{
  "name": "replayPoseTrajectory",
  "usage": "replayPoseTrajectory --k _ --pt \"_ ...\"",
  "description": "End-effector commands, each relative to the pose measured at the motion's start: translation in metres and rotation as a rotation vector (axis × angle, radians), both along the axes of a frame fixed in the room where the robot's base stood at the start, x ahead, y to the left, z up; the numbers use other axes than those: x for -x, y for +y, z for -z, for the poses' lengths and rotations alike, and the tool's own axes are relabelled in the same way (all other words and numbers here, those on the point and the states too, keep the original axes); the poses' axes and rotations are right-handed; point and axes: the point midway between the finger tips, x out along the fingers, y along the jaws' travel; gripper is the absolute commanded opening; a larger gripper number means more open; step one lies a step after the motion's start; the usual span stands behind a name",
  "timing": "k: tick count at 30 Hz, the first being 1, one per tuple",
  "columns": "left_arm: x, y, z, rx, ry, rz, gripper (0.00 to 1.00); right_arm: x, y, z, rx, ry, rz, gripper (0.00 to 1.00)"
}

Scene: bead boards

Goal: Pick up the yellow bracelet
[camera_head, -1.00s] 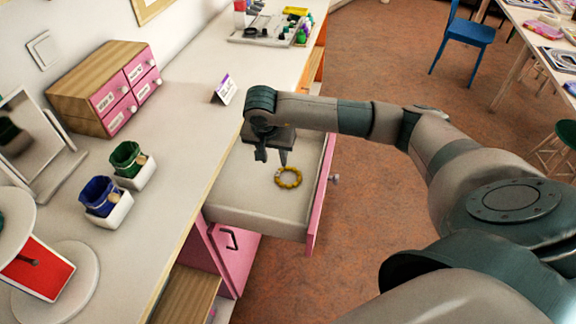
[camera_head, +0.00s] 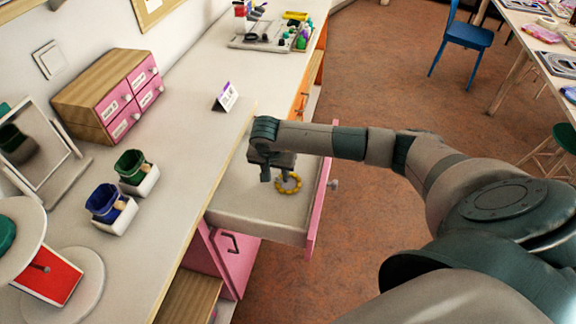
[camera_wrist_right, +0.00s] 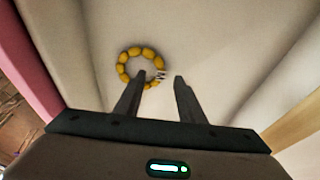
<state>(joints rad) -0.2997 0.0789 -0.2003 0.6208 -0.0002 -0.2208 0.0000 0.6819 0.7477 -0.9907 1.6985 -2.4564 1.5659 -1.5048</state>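The yellow bracelet (camera_head: 288,184) is a ring of yellow beads lying flat in the open drawer (camera_head: 240,207). It also shows in the right wrist view (camera_wrist_right: 123,64), with a small silvery part on its right side. My right gripper (camera_head: 276,176) is over the drawer, close above the bracelet. In the right wrist view the gripper (camera_wrist_right: 160,78) is open; its left fingertip overlaps the bracelet's near right edge and the other is right of the ring. Nothing is between the fingers except perhaps the ring's edge. My left gripper is not in view.
The drawer's pink front (camera_head: 319,208) and the table edge bound the space around the gripper. A small card (camera_head: 226,97) stands on the table. A blue cup (camera_head: 104,204) and a green cup (camera_head: 131,166) stand further left. The drawer floor around the bracelet is bare.

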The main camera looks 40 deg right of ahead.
Motion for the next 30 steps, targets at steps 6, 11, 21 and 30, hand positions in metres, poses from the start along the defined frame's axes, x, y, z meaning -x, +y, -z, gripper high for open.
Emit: replayPoseTrajectory --k 6,11,21,30 --pt "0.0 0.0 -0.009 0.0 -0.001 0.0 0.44 -0.003 -0.004 0.019 0.0 0.001 0.001 0.36" --pt "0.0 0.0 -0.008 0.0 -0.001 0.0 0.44 -0.004 -0.004 0.021 -0.001 -0.001 0.0 0.36" --pt "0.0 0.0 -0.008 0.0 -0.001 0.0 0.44 -0.004 -0.004 0.02 -0.001 -0.001 0.0 0.36" --pt "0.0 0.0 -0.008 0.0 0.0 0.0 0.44 -0.004 -0.004 0.02 -0.001 -0.001 0.0 0.0"
